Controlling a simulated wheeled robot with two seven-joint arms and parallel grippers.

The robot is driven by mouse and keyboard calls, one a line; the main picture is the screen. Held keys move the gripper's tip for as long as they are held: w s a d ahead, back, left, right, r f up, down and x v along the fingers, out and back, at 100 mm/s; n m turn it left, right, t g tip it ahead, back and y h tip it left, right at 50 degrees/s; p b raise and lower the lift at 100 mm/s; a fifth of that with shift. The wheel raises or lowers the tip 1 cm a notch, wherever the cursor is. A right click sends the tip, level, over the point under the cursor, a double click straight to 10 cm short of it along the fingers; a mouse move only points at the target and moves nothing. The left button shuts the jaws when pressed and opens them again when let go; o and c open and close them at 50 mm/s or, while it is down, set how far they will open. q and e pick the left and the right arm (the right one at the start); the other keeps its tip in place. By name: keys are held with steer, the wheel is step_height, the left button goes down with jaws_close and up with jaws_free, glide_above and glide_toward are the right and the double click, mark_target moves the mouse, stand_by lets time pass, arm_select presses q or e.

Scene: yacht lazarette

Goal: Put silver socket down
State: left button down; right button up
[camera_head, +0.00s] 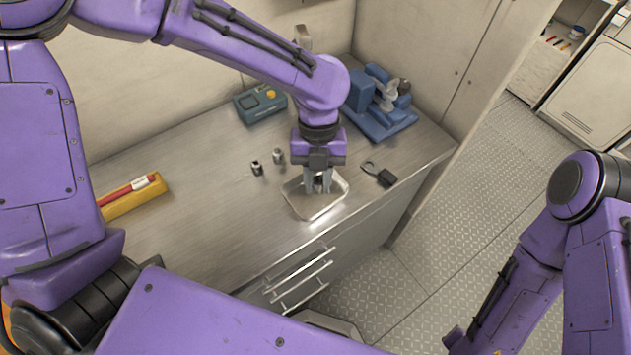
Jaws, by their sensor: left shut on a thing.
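My left gripper (318,190) points straight down into a shallow silver tray (318,213) on the metal counter. It is shut on a small silver socket, mostly hidden between the fingers. I cannot tell whether the socket touches the tray floor. Two other small sockets stand on the counter left of the tray: a dark-banded one (257,168) and a silver one (278,156). My right arm shows at the right, but its gripper is out of view.
A padlock-like black item (379,174) lies right of the tray. A blue machine (380,105) and a teal box (260,103) stand at the back. A yellow holder with a red item (134,195) is at the left.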

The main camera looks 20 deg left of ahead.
mark_target(315, 199)
arm_select(q)
steer(key=shift+w+a+f, duration=0.2)
steer(key=shift+w+f, duration=0.1)
steer(key=shift+f, duration=0.05)
steer(key=f, duration=0.1)
steer(key=f+p, duration=0.1)
steer(key=f, duration=0.1)
steer(key=shift+w+a+f, duration=0.25)
steer(key=shift+w+a, duration=0.1)
steer(key=shift+f, duration=0.4)
steer(key=shift+d, duration=0.1)
steer(key=c, duration=0.9)
jaws_free()
steer(key=shift+f, duration=0.15)
steer(key=b+v, duration=0.1)
steer(key=v, duration=1.1)
steer(key=shift+w, duration=0.1)
